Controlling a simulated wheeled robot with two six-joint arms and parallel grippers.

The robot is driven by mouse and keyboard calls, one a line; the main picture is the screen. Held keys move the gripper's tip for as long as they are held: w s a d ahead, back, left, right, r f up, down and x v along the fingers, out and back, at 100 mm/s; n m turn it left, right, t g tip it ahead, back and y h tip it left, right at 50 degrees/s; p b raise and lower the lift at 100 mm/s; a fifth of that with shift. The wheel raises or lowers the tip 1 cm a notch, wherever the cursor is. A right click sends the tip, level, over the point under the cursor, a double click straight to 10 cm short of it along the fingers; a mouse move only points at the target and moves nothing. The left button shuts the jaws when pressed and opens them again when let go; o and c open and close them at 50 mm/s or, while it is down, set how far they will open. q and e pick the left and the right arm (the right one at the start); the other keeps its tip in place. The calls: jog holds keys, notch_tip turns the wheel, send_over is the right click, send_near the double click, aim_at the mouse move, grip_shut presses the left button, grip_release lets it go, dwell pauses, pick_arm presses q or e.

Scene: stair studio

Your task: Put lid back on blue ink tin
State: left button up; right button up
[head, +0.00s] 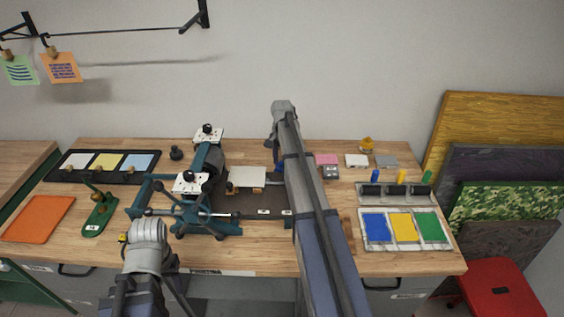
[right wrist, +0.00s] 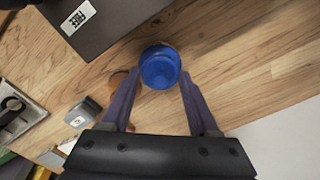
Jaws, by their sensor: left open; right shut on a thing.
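My right gripper (right wrist: 160,92) is shut on a round blue thing (right wrist: 160,68), held between its fingertips. It looks like the blue ink tin or its lid; I cannot tell which. In the head view, a bit of blue (head: 278,160) shows beside my right forearm, which hides most of that gripper. No separate second blue tin part is clear in either view. My left gripper (head: 146,236) is at the front left of the bench, away from the blue thing. It is open, with its jaws mostly hidden by my own wrist.
A dark teal press (head: 208,165) stands mid-bench. A tray (head: 449,246) with blue, yellow and green panels lies at the right, with coloured-handled rollers (head: 401,178) behind it. An orange sheet (head: 40,217) and green stand (head: 98,216) are left. A small grey box (right wrist: 82,112) sits near the blue thing.

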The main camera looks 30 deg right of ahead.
dwell(0.3)
jog(key=o, duration=1.4)
jog(key=shift+o, duration=0.4)
jog(key=shift+r, duration=0.1)
jog(key=shift+r+p, duration=3.4)
jog(key=shift+p, duration=0.15)
grip_shut()
jog(key=shift+f+b, duration=0.3)
